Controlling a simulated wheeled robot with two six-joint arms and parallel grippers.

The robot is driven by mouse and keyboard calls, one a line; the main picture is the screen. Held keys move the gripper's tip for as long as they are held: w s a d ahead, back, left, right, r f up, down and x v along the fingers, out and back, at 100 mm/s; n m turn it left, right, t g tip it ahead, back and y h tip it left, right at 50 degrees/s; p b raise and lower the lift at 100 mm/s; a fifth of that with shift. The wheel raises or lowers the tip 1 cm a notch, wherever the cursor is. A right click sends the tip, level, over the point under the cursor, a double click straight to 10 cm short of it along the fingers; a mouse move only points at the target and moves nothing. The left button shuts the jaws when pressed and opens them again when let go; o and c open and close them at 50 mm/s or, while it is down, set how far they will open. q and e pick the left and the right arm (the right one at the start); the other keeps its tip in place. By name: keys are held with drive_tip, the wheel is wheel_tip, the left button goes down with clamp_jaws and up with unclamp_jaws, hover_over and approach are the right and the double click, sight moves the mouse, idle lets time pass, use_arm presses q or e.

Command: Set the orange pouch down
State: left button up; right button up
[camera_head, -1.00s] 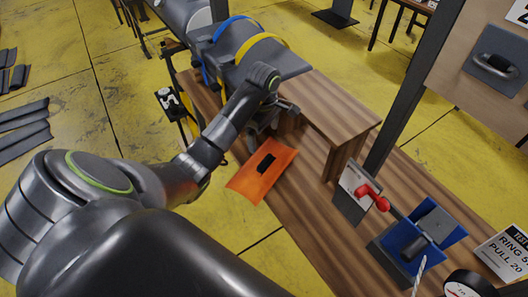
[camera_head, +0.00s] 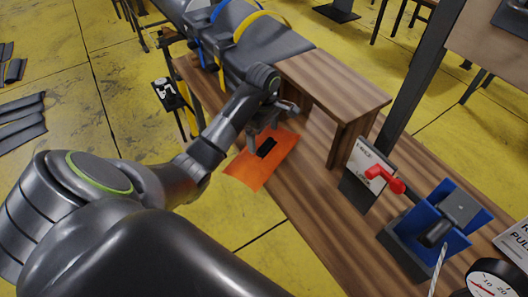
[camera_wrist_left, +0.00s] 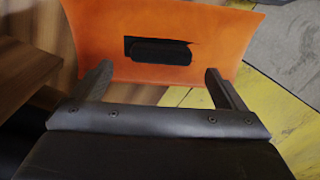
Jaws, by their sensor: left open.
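The orange pouch (camera_head: 262,160) lies on the wooden bench at its left edge, with part of it reaching past that edge. It has a dark handle or slot in its middle. My left gripper (camera_head: 262,140) is at the pouch's far side, close to the dark patch. In the left wrist view the pouch (camera_wrist_left: 150,25) fills the top, and my open left gripper (camera_wrist_left: 160,85) has its two fingers spread, with nothing between them but the pouch's near edge beyond. I cannot tell if the fingers touch it. My right gripper is not in view.
The wooden bench (camera_head: 310,215) carries a raised wooden shelf (camera_head: 335,85) beside my gripper. Yellow floor (camera_head: 220,230) lies left of the bench.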

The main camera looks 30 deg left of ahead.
sight(264, 150)
use_arm(q)
wheel_tip(264, 150, down, 2)
drive_tip(key=shift+f+b, duration=0.2)
drive_tip(key=shift+b, duration=0.6)
drive_tip(key=shift+f+p, duration=0.4)
drive_tip(key=shift+f, duration=0.35)
drive_tip(key=c, duration=1.1)
drive_tip(key=shift+c, duration=1.3)
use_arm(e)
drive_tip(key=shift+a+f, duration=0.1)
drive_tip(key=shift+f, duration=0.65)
use_arm(q)
drive_tip(key=shift+r, duration=0.1)
